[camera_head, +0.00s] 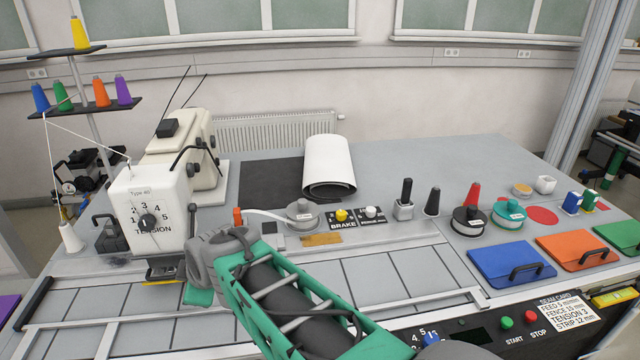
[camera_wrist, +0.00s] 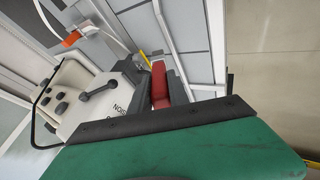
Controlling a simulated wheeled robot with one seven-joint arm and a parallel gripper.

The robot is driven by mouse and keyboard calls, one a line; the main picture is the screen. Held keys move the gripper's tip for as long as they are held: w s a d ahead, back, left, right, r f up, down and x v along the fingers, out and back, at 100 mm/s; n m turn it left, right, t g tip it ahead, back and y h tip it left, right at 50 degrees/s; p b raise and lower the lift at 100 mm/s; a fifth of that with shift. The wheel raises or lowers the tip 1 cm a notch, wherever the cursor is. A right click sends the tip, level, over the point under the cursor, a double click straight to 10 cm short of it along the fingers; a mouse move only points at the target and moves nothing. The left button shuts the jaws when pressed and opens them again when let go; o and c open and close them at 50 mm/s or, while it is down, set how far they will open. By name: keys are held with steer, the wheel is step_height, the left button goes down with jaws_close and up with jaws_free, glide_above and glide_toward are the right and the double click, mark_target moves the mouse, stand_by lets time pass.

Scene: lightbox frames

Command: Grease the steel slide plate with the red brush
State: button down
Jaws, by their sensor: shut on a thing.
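My gripper (camera_head: 200,292) is low beside the sewing machine (camera_head: 150,210), in front of and to the right of its head. In the wrist view, a red piece (camera_wrist: 159,84), which looks like the red brush, stands out past the dark edge of my green jaw; my gripper is shut on it. Its bristle end cannot be made out. In the head view the brush is hidden behind my gripper. A dark plate (camera_head: 163,269) with a yellow strip at its front lies under the machine head; I cannot tell if it is the steel slide plate.
The machine's tension face (camera_wrist: 95,95) is close on the left in the wrist view. A reel (camera_head: 303,214), a grey holder (camera_head: 403,209) and a red cone (camera_head: 473,195) stand on the table. Blue (camera_head: 511,262) and orange (camera_head: 575,248) cases lie at right. The front grid is mostly bare.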

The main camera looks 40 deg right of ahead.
steer(key=w+d+r+p, duration=0.1)
steer(key=w+d+r, duration=0.25)
steer(key=d, duration=0.65)
steer(key=w+d+r+p, duration=0.15)
steer(key=w+d, duration=0.35)
steer(key=d, duration=0.5)
steer(key=s+d, duration=0.2)
steer(key=d, duration=0.7)
steer(key=s+d, duration=0.2)
steer(key=d, duration=0.8)
steer(key=shift+w+a+f+b, duration=0.1)
steer(key=shift+f+b, duration=0.5)
steer(key=shift+f, duration=0.8)
steer(key=shift+a+f+b, duration=0.1)
steer(key=shift+f+b, duration=0.5)
steer(key=shift+f, duration=0.8)
